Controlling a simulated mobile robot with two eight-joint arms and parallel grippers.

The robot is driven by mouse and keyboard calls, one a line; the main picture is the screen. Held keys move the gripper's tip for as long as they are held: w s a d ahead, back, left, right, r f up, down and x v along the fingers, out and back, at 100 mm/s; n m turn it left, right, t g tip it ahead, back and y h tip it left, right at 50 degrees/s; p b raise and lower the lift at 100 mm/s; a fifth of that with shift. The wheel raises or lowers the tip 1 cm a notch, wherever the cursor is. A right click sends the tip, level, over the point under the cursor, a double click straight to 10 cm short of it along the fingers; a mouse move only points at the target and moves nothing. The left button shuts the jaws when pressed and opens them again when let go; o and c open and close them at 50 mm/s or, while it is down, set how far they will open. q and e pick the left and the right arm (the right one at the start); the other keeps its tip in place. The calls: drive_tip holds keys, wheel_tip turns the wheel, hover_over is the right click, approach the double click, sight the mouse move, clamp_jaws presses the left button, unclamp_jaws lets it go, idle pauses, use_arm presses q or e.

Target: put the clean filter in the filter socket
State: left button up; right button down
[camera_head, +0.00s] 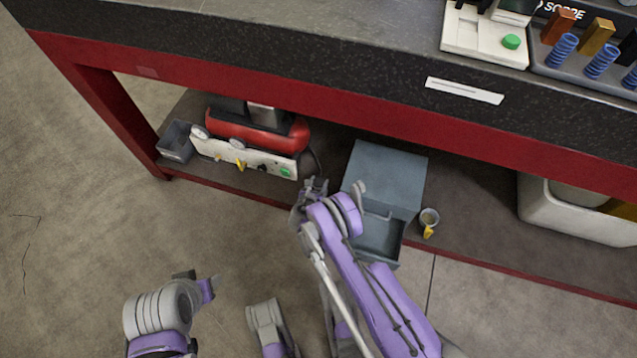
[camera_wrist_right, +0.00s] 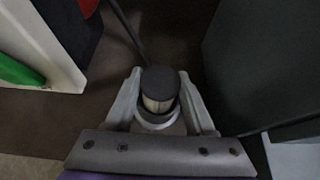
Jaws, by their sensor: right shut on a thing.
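My right gripper (camera_head: 313,188) is low in front of the shelf under the bench, between the red machine and the grey-blue cabinet. In the right wrist view, the right gripper (camera_wrist_right: 160,108) is shut on a small filter (camera_wrist_right: 157,92) with a dark round cap and a cream body. The fingers hide part of the filter; I cannot tell whether it is clean. The red machine (camera_head: 270,131) has a pale front panel (camera_head: 232,153) with yellow parts and a green button. I cannot clearly make out the filter socket. My left gripper (camera_head: 200,284) is at lower left, its jaws unclear.
The grey-blue cabinet (camera_head: 388,172) has its drawer (camera_head: 378,238) open, close beside my right arm. A small cup (camera_head: 429,217) with a yellow part stands right of it. A grey bin (camera_head: 177,140) is left of the machine. A pale tub (camera_head: 570,215) stands far right.

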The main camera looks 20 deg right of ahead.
drive_tip(key=shift+f, duration=0.15)
drive_tip(key=shift+c, duration=1.2)
unclamp_jaws()
